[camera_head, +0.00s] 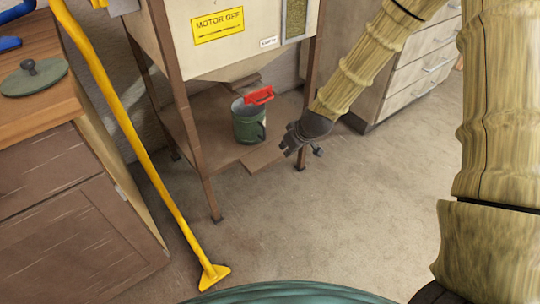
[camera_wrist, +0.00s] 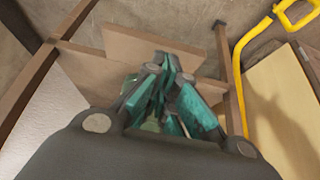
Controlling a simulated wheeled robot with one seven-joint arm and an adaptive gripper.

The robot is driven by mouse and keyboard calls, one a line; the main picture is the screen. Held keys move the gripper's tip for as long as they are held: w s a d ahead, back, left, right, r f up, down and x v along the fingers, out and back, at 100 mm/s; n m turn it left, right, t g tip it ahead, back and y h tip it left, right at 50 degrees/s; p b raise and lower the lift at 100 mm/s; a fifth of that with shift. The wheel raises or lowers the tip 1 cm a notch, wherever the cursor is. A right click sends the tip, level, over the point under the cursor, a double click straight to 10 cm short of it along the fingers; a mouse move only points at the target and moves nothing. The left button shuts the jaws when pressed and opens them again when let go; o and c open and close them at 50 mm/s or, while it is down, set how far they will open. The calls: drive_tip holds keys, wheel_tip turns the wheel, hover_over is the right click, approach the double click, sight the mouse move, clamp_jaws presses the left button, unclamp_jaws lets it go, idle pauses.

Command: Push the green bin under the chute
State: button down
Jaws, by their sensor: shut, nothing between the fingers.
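The green bin (camera_head: 249,126) stands upright on the low wooden shelf (camera_head: 207,142) of a legged hopper cabinet. The tapered chute (camera_head: 238,73) hangs from the cabinet's underside, above and slightly behind the bin in the head view. A red handle (camera_head: 260,96) overlaps the bin's rim; I cannot tell whether they touch. My gripper (camera_head: 287,150) is shut and empty, just right of the bin near the front right leg, with a small gap between them in the picture.
The hopper's legs (camera_head: 212,196) frame the shelf. A drawer unit (camera_head: 415,70) stands behind my arm. The floor (camera_head: 330,220) in front is clear.

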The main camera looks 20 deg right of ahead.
drive_tip(key=b+x, duration=0.1)
drive_tip(key=x, duration=0.2)
drive_tip(key=w+b+x, duration=0.1)
drive_tip(key=b+x, duration=0.1)
drive_tip(key=x, duration=0.2)
drive_tip(key=b+x, duration=0.2)
drive_tip(key=x, duration=0.1)
drive_tip(key=shift+w+d+r, duration=0.1)
drive_tip(key=shift+w+r, duration=0.1)
drive_tip(key=shift+w, duration=0.2)
drive_tip(key=shift+w+a+b, duration=0.2)
drive_tip(key=shift+w+b, duration=0.05)
drive_tip(key=shift+w, duration=0.3)
drive_tip(key=shift+w+a+b, duration=0.2)
drive_tip(key=shift+w, duration=0.4)
drive_tip(key=shift+w+a+r, duration=0.15)
drive_tip(key=shift+w+a, duration=0.15)
drive_tip(key=shift+w, duration=0.5)
